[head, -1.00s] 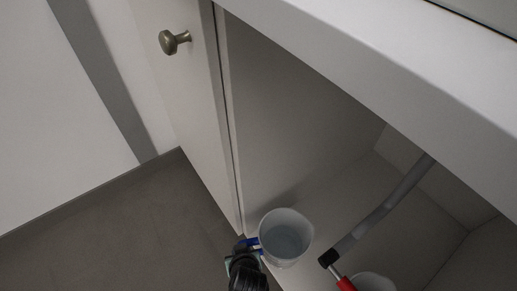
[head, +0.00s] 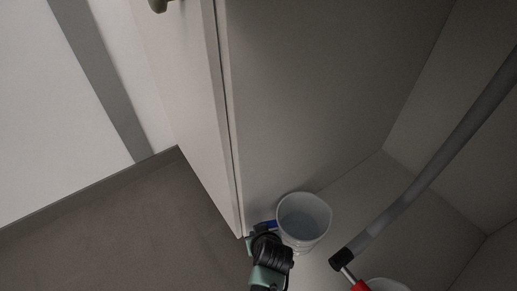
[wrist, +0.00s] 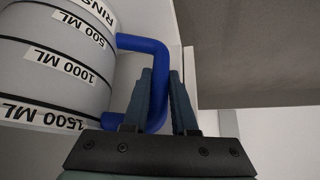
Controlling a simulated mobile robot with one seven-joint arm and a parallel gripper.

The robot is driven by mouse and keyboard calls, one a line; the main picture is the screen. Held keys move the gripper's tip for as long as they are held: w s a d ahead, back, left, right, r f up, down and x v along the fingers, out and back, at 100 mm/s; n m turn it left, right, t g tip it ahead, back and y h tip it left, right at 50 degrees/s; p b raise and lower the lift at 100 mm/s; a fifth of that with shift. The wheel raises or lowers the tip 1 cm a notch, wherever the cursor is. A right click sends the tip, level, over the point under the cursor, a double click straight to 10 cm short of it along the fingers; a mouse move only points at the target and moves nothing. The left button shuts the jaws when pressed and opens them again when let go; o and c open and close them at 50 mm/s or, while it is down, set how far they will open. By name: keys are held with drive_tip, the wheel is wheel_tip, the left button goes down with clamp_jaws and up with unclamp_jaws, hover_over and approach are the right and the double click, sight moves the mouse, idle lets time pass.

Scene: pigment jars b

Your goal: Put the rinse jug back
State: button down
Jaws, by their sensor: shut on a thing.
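The rinse jug is a whitish round vessel with a blue handle. In the head view the rinse jug (head: 304,217) is at the cabinet's front left, its open top facing up. In the wrist view the rinse jug (wrist: 55,65) fills the left side, with volume labels and part of a "RINS" label showing. My gripper (wrist: 162,95) is shut on the blue handle (wrist: 150,45), with a finger on each side of it. In the head view my gripper (head: 266,228) is left of the jug. Whether the jug's base touches the cabinet floor is hidden.
The cabinet floor (head: 345,205) is clear behind the jug. A grey pipe (head: 430,165) slants down to the right of the jug. A red-handled tool (head: 360,286) and another pale round container (head: 388,285) are at the front right. The cabinet door (head: 185,95) stands open at left.

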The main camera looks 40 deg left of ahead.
drive_tip(key=shift+w, duration=0.1)
drive_tip(key=c, duration=0.7)
unclamp_jaws()
drive_tip(key=shift+r, duration=0.1)
drive_tip(key=p+v, duration=0.8)
drive_tip(key=v, duration=0.4)
